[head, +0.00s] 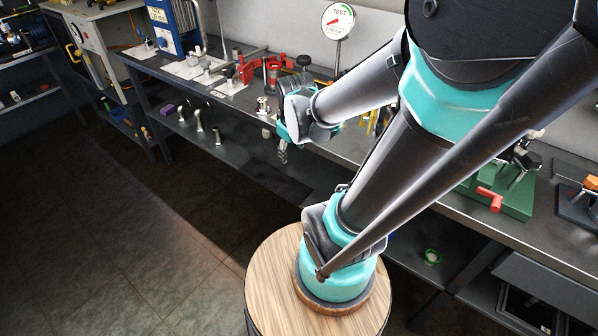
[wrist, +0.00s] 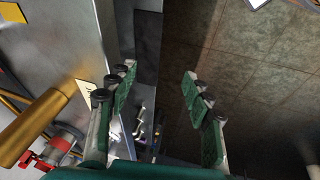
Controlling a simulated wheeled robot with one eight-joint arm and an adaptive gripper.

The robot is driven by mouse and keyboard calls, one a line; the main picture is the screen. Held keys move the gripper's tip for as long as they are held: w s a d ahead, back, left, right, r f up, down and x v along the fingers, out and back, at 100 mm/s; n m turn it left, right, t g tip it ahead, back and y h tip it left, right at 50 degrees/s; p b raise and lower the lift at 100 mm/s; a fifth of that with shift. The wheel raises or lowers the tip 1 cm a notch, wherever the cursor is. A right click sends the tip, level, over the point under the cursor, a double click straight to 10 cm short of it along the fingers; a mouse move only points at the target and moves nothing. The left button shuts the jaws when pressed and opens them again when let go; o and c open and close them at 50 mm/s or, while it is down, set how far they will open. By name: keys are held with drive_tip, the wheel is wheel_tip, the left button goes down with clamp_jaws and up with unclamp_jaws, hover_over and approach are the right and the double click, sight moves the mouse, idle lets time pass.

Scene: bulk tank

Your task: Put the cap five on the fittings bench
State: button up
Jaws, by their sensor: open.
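A long dark metal bench (head: 240,104) runs along the wall in the head view; I cannot tell whether it is the fittings bench. I cannot make out which item is the cap five. My gripper (head: 283,152) hangs by the bench's front edge, partly hidden by my own arm. In the wrist view my gripper (wrist: 160,76) has its green-padded fingers spread wide, with nothing between them. The metal bench top (wrist: 55,45) lies left of the fingers there, and small metal pieces (wrist: 140,130) show below, between them.
Several metal fittings (head: 216,136) and a purple block (head: 168,110) lie on the lower shelf. A test gauge (head: 338,20), a blue machine (head: 174,24) and a green fixture (head: 515,190) stand on the bench. The floor (head: 110,240) at left is clear.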

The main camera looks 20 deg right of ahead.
drive_tip(key=s+f+m, duration=0.4)
drive_tip(key=s+m, duration=0.2)
drive_tip(key=shift+d+y, duration=0.2)
drive_tip(key=shift+y, duration=0.1)
